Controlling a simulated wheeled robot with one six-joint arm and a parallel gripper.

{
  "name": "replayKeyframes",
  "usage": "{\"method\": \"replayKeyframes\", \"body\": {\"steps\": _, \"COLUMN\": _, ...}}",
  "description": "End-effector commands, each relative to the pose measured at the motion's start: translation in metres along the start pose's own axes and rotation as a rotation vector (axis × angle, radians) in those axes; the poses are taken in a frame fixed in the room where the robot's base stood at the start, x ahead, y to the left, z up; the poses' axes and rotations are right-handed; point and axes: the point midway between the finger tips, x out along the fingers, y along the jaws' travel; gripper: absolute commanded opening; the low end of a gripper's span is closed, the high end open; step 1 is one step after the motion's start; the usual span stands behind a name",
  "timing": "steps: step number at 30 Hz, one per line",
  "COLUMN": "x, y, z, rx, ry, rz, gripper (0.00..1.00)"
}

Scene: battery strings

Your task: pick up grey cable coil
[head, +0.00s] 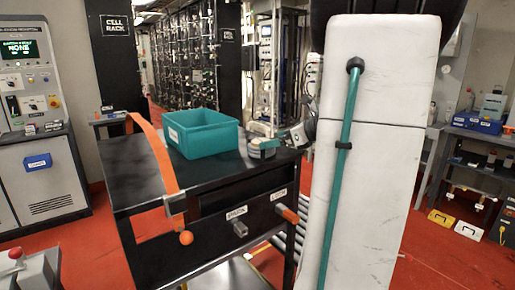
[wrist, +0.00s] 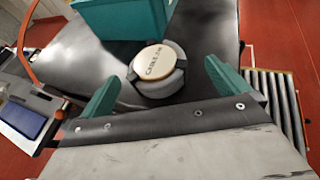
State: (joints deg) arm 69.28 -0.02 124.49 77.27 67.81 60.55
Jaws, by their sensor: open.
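The grey cable coil (wrist: 171,84) is a round grey ring with a cream labelled disc on top and dark straps at its sides. It lies on the black cart top (wrist: 85,50), beside the teal bin. In the head view the coil (head: 262,152) sits near the right edge of the cart top. My gripper (wrist: 162,76) is open, its two teal fingers apart to the left and right of the coil in the wrist view. The coil appears slightly beyond or level with the fingertips; contact is not visible.
The teal bin (head: 205,133) stands close to the coil on the cart. Labelled drawers (head: 237,228) are in the cart front. A grey control cabinet (head: 40,170) stands at left, shelving (head: 480,150) at right.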

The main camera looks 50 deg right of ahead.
Motion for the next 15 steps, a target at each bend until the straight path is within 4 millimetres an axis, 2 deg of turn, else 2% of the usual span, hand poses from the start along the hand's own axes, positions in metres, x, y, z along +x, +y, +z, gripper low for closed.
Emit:
{"method": "replayKeyframes", "body": {"steps": 9, "x": 0.046, "y": 0.008, "z": 0.002, "rx": -0.001, "ry": 0.001, "rz": 0.007, "gripper": 1.0}}
{"method": "replayKeyframes", "body": {"steps": 15, "x": 0.058, "y": 0.007, "z": 0.003, "rx": -0.003, "ry": 0.0, "rz": 0.003, "gripper": 1.0}}
